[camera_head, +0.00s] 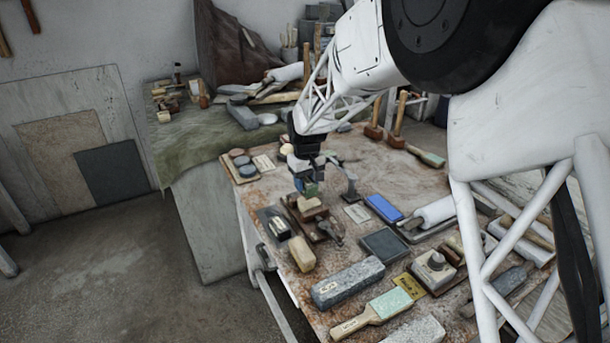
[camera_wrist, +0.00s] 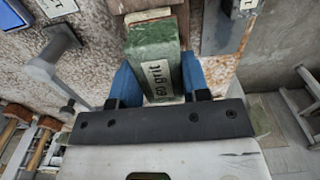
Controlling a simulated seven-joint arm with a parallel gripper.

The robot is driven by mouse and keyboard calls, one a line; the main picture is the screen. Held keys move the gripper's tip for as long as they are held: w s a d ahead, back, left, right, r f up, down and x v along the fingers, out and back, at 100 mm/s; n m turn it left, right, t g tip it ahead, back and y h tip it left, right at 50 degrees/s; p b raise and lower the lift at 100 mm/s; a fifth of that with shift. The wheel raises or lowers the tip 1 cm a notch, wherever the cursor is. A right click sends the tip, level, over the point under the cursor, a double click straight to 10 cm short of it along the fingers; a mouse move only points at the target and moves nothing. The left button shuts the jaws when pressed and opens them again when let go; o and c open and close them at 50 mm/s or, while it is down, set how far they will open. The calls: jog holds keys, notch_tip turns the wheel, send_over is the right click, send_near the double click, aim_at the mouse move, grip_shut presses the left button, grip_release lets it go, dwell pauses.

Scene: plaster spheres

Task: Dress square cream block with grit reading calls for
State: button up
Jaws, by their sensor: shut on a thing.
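My gripper (camera_head: 308,186) is shut on a green grit block (camera_wrist: 153,60), its blue fingers on either side of it. A white label on the block reads "60 grit" in the wrist view. The green block (camera_head: 311,189) is held just above or on a cream block (camera_head: 309,204), which sits on a brown wooden holder (camera_head: 291,211) on the bench. I cannot tell whether the two touch. In the wrist view a pale strip of the cream block (camera_wrist: 149,14) shows past the green block's far end; the rest is hidden.
A metal stand (camera_head: 350,188) is close on the right, with a white card (camera_head: 356,213) beside it. A dark, pale-labelled block (camera_head: 273,222) and a longer cream block (camera_head: 301,253) are at the near left. A blue block (camera_head: 384,208) and grey stone (camera_head: 347,283) lie further right and nearer.

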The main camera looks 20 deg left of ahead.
aim_at(310, 196)
jog(key=shift+s+d+f, duration=0.15)
jog(key=shift+f, duration=0.3)
jog(key=shift+s+d+f, duration=0.1)
jog(key=shift+s+f, duration=0.05)
jog(key=shift+f, duration=0.3)
jog(key=shift+f, duration=0.15)
jog(key=shift+f, duration=0.55)
jog(key=shift+f, duration=0.55)
dwell(0.5)
jog(key=shift+s+d, duration=0.1)
jog(key=shift+s+d+r, duration=0.1)
jog(key=shift+s+d, duration=0.2)
jog(key=shift+d, duration=0.1)
dwell(0.3)
